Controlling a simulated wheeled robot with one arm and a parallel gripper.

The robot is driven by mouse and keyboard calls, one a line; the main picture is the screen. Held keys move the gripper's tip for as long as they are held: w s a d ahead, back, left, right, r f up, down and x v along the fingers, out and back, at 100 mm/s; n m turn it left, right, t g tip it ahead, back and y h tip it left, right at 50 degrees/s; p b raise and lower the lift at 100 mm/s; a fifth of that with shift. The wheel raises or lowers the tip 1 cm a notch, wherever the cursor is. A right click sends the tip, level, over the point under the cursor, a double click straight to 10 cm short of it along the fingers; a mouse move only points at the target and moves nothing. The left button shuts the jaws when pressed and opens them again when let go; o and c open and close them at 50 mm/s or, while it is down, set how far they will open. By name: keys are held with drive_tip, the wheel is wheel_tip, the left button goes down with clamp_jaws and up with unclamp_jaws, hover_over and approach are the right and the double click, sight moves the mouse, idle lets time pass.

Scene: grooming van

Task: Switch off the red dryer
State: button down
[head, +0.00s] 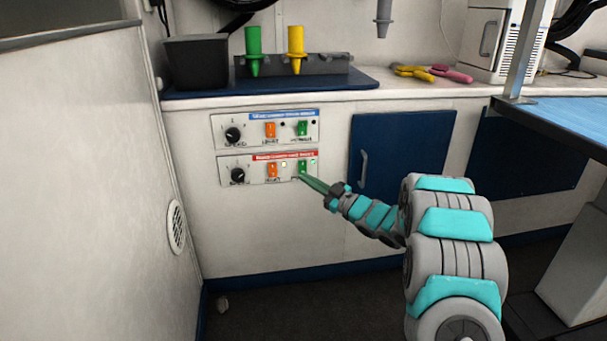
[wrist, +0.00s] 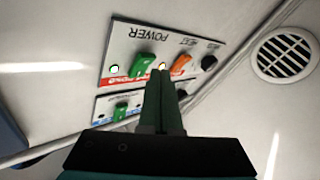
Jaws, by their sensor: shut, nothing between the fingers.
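The lower control panel (head: 222,170) has a red label strip, a black knob (head: 238,175), an orange switch (head: 272,170) and a green switch (head: 303,167). Small lights beside both switches are lit. In the wrist view, turned upside down, the same panel shows its green switch (wrist: 143,66) marked POWER, the orange switch (wrist: 181,65) and the knob (wrist: 209,62). My gripper (head: 304,179) is shut and empty, its green fingers at the lower edge of the green switch. Its fingertips (wrist: 160,73) show beside that switch in the wrist view; I cannot tell whether they touch it.
A similar panel with a blue label (head: 216,133) sits just above, its lights dark. A blue cabinet door (head: 400,150) with a handle is to the right. The counter (head: 420,95) above holds a black bin (head: 197,62) and nozzles. A round vent (head: 176,226) is in the left wall.

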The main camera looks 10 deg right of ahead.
drive_tip(key=shift+w, duration=0.1)
drive_tip(key=shift+w, duration=0.3)
drive_tip(key=shift+w+p, duration=0.35)
idle(0.6)
drive_tip(key=shift+f, duration=0.1)
drive_tip(key=shift+s, duration=0.75)
drive_tip(key=shift+s, duration=0.1)
drive_tip(key=s, duration=0.2)
drive_tip(key=s+r+b, duration=0.1)
drive_tip(key=s, duration=0.1)
drive_tip(key=shift+s, duration=0.4)
